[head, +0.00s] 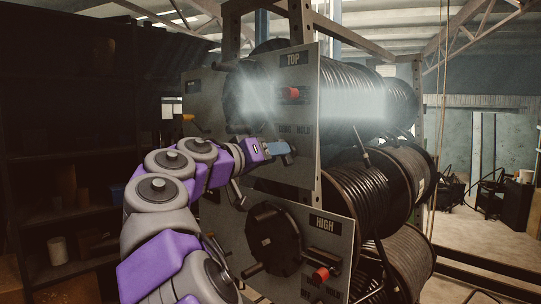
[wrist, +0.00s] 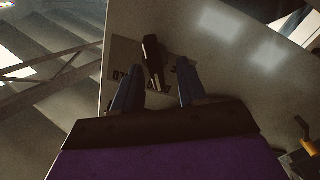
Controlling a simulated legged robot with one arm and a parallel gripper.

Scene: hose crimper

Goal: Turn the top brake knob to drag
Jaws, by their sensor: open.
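The top panel (head: 300,62), marked TOP, carries a red-ended brake knob (head: 291,93) with a partly legible label plate (head: 295,129) below it. My gripper (head: 282,150) is below and a little left of that knob in the head view. In the wrist view my gripper (wrist: 158,66) is open, with its two blue fingers pointing at the panel. A dark narrow handle (wrist: 152,62) shows between the fingertips there, in front of the label plate (wrist: 128,66), whose lettering is upside down. I cannot tell how deep the handle sits between the fingers, or whether they touch it.
A lower panel (head: 330,238) marked HIGH has its own red knob (head: 320,274) and a large dark round hub (head: 273,240). Hose reels (head: 350,95) stand behind the panels. A yellow-orange part (wrist: 307,146) shows at the lower right of the wrist view. Dark shelves (head: 65,150) are at left.

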